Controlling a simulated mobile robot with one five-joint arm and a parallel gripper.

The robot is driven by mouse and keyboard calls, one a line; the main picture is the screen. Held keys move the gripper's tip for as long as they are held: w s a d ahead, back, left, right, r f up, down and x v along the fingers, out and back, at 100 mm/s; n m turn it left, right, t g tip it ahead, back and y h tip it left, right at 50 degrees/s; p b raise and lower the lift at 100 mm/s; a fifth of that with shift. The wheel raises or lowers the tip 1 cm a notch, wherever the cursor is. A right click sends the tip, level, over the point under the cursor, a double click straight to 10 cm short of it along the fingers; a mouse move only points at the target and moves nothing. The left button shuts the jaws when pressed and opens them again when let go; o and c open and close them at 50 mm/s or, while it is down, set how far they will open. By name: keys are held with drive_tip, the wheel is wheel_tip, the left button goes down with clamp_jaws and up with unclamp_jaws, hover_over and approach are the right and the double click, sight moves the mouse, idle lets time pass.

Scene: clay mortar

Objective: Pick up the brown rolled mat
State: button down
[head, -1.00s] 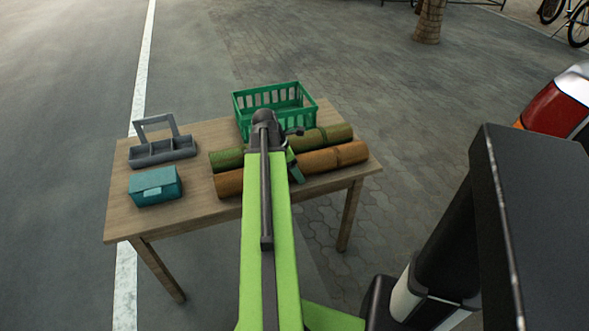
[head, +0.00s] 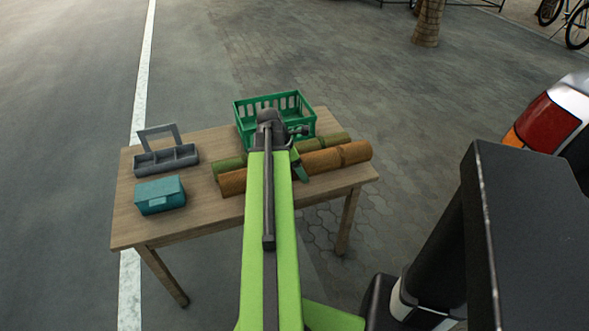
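The brown rolled mat (head: 338,158) lies across the view behind my arm, its middle hidden. It overlaps part of the green rolled mat (head: 336,139) behind it and appears raised slightly off the table. My gripper (head: 298,163) is at the middle of the brown mat, with one green finger showing on its near side. The other finger is hidden. The mat rising with the gripper shows the gripper shut on it.
The wooden table (head: 213,222) also holds a green crate (head: 248,113) at the back, a grey caddy (head: 168,158) and a teal box (head: 160,196) at left. The table's front edge is clear. A palm trunk (head: 428,25) stands far off.

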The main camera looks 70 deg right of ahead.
drive_tip(key=s+d+r+p, duration=0.1)
drive_tip(key=s+r+p, duration=0.4)
drive_tip(key=s, duration=0.5)
drive_tip(key=shift+d+r, duration=0.4)
drive_tip(key=shift+r, duration=0.2)
